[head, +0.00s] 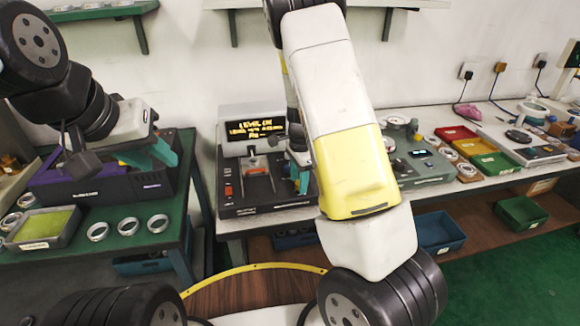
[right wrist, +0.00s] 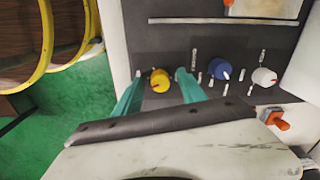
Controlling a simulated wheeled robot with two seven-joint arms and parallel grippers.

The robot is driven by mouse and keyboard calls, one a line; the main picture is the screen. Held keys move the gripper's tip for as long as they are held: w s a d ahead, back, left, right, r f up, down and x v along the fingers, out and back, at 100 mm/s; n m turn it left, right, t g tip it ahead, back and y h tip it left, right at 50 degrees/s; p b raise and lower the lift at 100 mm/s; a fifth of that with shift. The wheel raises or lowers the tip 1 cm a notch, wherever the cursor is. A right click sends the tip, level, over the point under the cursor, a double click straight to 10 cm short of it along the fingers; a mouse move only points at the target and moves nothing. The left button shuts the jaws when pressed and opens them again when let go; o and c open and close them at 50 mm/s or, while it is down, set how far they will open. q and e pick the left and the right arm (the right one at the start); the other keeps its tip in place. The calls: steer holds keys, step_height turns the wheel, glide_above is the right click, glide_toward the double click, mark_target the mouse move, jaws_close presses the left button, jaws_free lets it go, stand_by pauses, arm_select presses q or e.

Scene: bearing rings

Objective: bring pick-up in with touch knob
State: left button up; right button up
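The tester (head: 262,188) is a dark panel with a lit amber display (head: 256,131) behind it. A small grey and reddish fixture (head: 255,168) stands on the panel; I cannot tell whether it is the pick-up. In the right wrist view the panel carries a yellow knob (right wrist: 160,80), a blue knob (right wrist: 219,69) and a white knob (right wrist: 264,77). My right gripper (right wrist: 159,92) is open, its teal fingers apart on either side of the yellow knob in the picture; contact cannot be told. My left gripper (head: 150,155) is open and empty above the left bench.
The left bench holds a dark purple-edged machine (head: 100,190), several steel rings (head: 128,226) and a tray with a yellow-green lining (head: 42,228). My right arm hides part of the bench.

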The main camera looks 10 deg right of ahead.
steer(key=shift+s+r, duration=0.15)
steer(key=shift+r, duration=3.75)
steer(key=shift+r, duration=0.15)
steer(key=s+a+r+n+t+y, duration=0.1)
steer(key=s+r+n+t, duration=0.4)
steer(key=s+r+n, duration=1)
steer(key=s+r+y, duration=0.1)
steer(key=s+r, duration=0.5)
steer(key=s, duration=0.3)
steer(key=shift+s+a+n+t, duration=0.15)
steer(key=shift+a+n+t, duration=0.25)
arm_select(q)
steer(key=shift+c, duration=0.4)
